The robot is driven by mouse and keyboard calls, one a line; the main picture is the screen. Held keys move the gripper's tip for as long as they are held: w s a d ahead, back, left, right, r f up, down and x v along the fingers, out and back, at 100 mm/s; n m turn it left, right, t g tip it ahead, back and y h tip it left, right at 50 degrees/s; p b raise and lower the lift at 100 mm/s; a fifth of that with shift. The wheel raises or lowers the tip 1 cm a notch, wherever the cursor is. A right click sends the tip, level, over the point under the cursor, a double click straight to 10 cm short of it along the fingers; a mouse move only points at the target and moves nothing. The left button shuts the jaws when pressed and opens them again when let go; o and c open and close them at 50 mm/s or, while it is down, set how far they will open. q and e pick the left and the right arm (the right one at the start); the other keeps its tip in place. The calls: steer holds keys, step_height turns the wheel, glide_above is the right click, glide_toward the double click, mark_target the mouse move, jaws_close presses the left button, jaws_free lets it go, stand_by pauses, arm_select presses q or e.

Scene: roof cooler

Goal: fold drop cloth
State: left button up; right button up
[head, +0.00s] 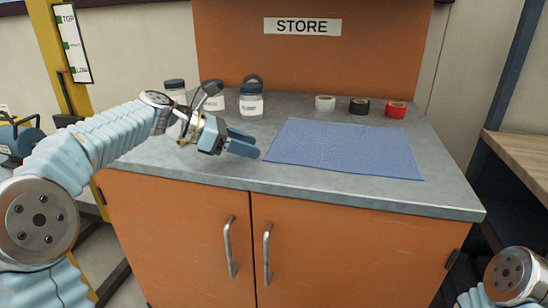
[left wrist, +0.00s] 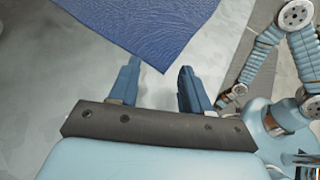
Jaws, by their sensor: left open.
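The blue drop cloth (head: 345,149) lies flat and spread on the grey countertop, right of centre in the head view. Its near left corner reaches close to my left gripper (head: 243,144). In the left wrist view the drop cloth (left wrist: 150,25) has one corner pointing down between the two fingers of my left gripper (left wrist: 157,82). The gripper is open and holds nothing. Whether its fingertips touch the cloth I cannot tell. My right gripper is outside the head view; only part of my right arm shows at the lower right.
Several lidded jars (head: 251,97) stand at the back left of the counter (head: 290,184). White tape (head: 325,103), black tape (head: 359,106) and red tape (head: 395,110) rolls stand behind the cloth. An orange panel marked STORE (head: 302,27) rises behind. The counter's front strip is clear.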

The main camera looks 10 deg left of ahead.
arm_select(q)
steer(key=shift+x, duration=1.75)
steer(key=shift+c, duration=0.4)
jaws_close()
steer(key=shift+r, duration=2.2)
